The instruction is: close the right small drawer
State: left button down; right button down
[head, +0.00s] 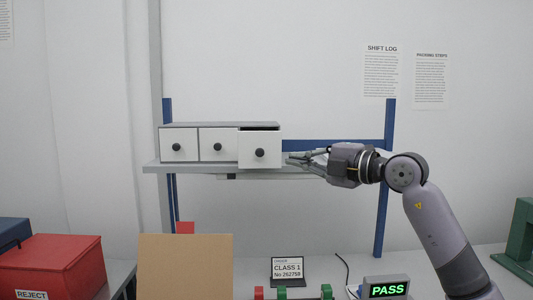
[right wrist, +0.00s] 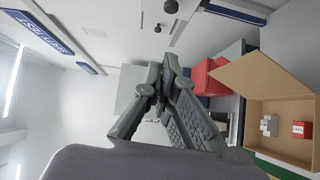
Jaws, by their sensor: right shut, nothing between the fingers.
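A grey drawer unit with three small white drawers stands on a shelf in the head view. The right small drawer (head: 260,163) sticks out from the unit, and its dark open top shows; it has a round black knob. The middle drawer (head: 210,137) and left drawer (head: 170,153) look flush. My right gripper (head: 290,158) is shut and empty, just right of the open drawer; I cannot tell whether it touches it. The closed fingers (right wrist: 168,62) also show in the right wrist view. My left gripper is not in view.
The shelf (head: 150,166) runs under the unit between blue posts (head: 383,210). Below are a red reject box (head: 60,265), a cardboard box (head: 185,265), a class sign (head: 287,268) and a PASS display (head: 386,288). Space in front of the drawers looks clear.

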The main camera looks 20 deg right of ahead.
aim_at(264, 152)
jog(key=p+x, duration=0.1)
jog(key=x, duration=0.3)
jog(key=d+p+x, duration=0.1)
jog(key=p+x, duration=0.1)
jog(key=x, duration=0.2)
jog(key=w+p+x, duration=0.1)
jog(key=p+x, duration=0.1)
jog(key=x, duration=0.2)
jog(key=shift+d+r, duration=0.1)
jog(key=shift+d, duration=0.2)
jog(key=shift+w+d+p, duration=0.2)
jog(key=shift+w+p, duration=0.15)
jog(key=shift+w, duration=0.25)
